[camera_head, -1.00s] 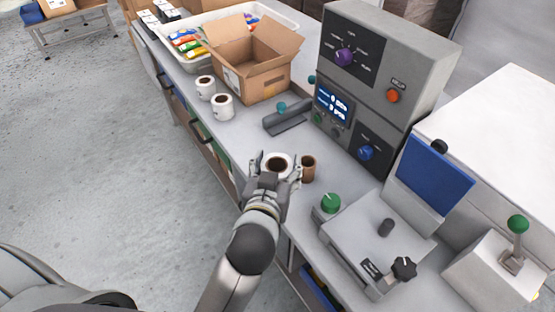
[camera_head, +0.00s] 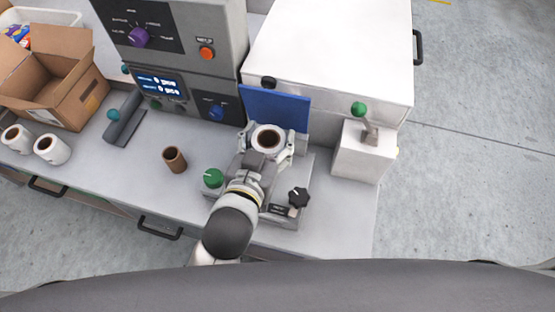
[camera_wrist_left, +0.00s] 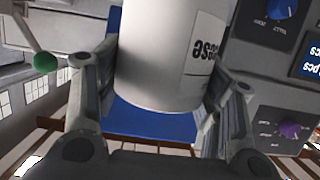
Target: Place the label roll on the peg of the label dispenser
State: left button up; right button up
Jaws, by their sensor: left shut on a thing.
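The white label roll (camera_head: 268,153), with a brown core, is gripped between the fingers of my left gripper (camera_head: 270,140). It stands roughly upright over the label dispenser (camera_head: 298,172), in front of its blue panel (camera_head: 275,104). In the left wrist view the roll (camera_wrist_left: 160,60) fills the space between the two fingers, and black print shows on its side. The dispenser's peg is hidden behind the roll and gripper; I cannot tell whether the roll is around it or above it. My right gripper is not in view.
A brown tube (camera_head: 175,160) stands on the bench left of the dispenser. Two more white rolls (camera_head: 52,150) and a cardboard box (camera_head: 55,95) are farther left. A grey control unit (camera_head: 190,60) stands behind. A white box with a green-knobbed lever (camera_head: 360,155) is at the right.

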pick_arm(q)
notch_tip(320, 180, down, 8)
jog(key=shift+a+f, duration=0.1)
dwell(0.4)
jog(key=o, duration=0.9)
jog(key=shift+f, duration=0.1)
jog(key=b+v, duration=0.2)
jog(key=v, duration=0.8)
jog(key=shift+b+v, duration=0.4)
jog(key=shift+v, duration=0.7)
